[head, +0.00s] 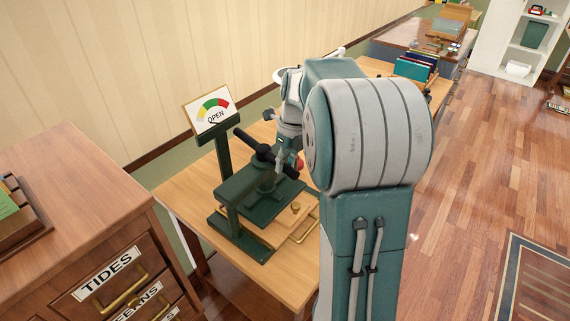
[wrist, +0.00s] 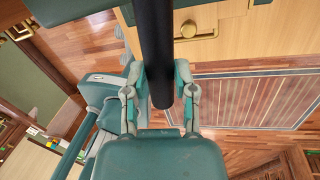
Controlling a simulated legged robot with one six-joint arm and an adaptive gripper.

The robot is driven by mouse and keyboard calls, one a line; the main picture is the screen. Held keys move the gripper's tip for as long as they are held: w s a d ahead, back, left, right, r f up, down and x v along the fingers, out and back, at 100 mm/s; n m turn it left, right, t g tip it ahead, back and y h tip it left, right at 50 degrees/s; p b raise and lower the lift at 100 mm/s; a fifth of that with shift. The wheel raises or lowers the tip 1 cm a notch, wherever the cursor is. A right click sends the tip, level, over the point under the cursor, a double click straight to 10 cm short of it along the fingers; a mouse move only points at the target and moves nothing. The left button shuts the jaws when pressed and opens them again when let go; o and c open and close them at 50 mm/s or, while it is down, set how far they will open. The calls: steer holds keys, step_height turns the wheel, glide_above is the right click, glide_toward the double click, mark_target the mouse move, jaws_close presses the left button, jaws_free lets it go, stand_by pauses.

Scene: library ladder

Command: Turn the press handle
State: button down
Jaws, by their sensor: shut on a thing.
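The green press (head: 245,205) stands on a light wooden table. Its black press handle (head: 262,151) lies across the top as a slanted bar with thick grips at both ends. In the head view my arm partly hides the gripper and the right side of the press.
A wooden drawer cabinet (head: 85,215) labelled TIDES stands at the left, close to the table (head: 185,205). The striped wall runs behind. Brass pulls show low on the press and in the wrist view (wrist: 190,31). Open wooden floor (head: 470,160) lies to the right.

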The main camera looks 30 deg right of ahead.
steer(key=shift+r, duration=0.1)
steer(key=shift+c, duration=2.2)
jaws_free()
steer(key=shift+a, duration=0.1)
step_height(320, 180, up, 12)
steer(key=d, duration=0.2)
steer(key=shift+w+d+f, duration=0.2)
steer(key=shift+f, duration=0.05)
